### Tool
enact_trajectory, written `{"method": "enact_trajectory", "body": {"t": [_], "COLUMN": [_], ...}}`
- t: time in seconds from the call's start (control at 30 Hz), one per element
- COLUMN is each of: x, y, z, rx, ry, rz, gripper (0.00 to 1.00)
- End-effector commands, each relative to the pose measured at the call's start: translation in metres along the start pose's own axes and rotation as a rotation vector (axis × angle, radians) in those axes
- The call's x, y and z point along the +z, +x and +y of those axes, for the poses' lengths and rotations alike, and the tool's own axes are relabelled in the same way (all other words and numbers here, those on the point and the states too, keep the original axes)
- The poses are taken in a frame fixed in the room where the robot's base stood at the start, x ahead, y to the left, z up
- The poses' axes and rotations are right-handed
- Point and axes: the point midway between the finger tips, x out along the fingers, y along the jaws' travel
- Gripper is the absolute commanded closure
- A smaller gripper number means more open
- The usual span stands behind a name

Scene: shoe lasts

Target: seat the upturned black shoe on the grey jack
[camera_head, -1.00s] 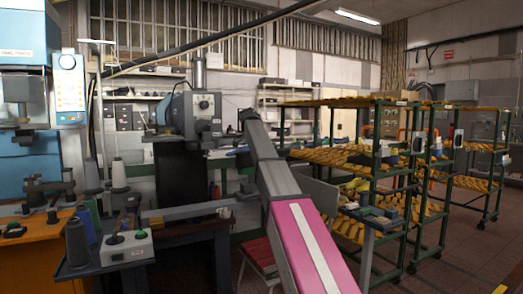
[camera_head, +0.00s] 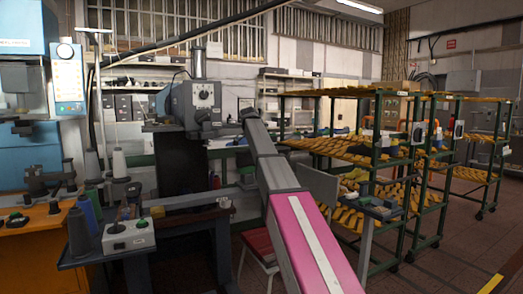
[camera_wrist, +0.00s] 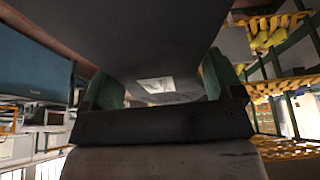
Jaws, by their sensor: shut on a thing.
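In the wrist view, my gripper (camera_wrist: 161,84) has a green finger on each side and is shut on a broad dark thing, the black shoe (camera_wrist: 150,40). The shoe fills the top and middle of that view, very close to the camera. A small pale patch shows on it between the fingers. Its whole outline is cut off, so I cannot tell its tilt. In the head view my pink and grey arm crosses the middle, and neither gripper nor shoe can be made out. I cannot pick out the grey jack with certainty in either view.
A dark bench (camera_head: 95,262) with spools and a control box (camera_head: 128,235) stands lower left, beside an orange bench (camera_head: 30,240). A grey machine (camera_head: 195,105) stands behind. Green racks of yellow lasts (camera_head: 330,148) fill the right. Floor (camera_head: 450,250) is clear at lower right.

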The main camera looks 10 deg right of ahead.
Motion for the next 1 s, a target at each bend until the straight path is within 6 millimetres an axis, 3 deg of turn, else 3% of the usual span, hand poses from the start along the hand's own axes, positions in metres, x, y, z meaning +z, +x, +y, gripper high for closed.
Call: {"method": "enact_trajectory", "body": {"t": [0.93,0.97,1.0], "x": [0.0005,0.0005,0.0006], "y": [0.0020,0.0020,0.0020], "z": [-0.0010,-0.0010,-0.0009], "rx": [-0.002,-0.002,-0.002], "ry": [0.002,0.002,0.001], "rz": [0.002,0.002,0.002], "gripper": [0.70,0.08,0.00]}}
